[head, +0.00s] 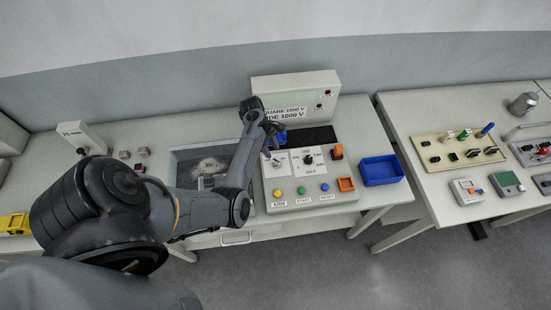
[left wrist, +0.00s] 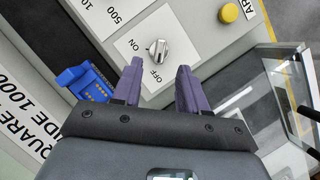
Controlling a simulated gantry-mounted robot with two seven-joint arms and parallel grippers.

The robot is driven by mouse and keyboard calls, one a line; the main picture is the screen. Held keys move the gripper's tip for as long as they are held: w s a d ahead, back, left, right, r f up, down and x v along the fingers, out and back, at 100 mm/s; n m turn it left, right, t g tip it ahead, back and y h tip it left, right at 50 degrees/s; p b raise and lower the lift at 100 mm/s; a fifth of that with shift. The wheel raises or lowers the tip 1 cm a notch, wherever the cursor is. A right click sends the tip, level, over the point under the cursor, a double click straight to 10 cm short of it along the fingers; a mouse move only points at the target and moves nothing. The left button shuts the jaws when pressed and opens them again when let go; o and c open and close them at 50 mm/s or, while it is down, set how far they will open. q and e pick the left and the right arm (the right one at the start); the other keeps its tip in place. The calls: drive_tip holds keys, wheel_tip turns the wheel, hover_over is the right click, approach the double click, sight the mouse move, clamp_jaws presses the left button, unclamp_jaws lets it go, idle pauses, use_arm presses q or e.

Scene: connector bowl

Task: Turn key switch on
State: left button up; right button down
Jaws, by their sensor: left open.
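The key switch (left wrist: 157,48) is a small silver-grey knob on a white plate marked ON and OFF, on the sloped control panel (head: 318,199). It also shows in the head view (head: 276,162), close to my gripper. My left gripper (left wrist: 160,68) is open, its two purple fingers apart and empty. In the left wrist view the knob lies just beyond the fingertips, in line with the gap between them. Whether a finger touches the plate I cannot tell. Which mark the knob points to is unclear. In the head view my arm partly hides the gripper (head: 268,147).
On the panel are a voltage dial (head: 308,159), yellow (head: 301,190), green and blue buttons and orange sockets. A blue connector (left wrist: 88,80) lies beside the fingers. A blue bin (head: 381,171) stands to the right. A clear-walled box (head: 205,165) is left of the panel.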

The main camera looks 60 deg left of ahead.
sight(277, 161)
use_arm(q)
drive_tip(key=shift+x, duration=3.1)
clamp_jaws()
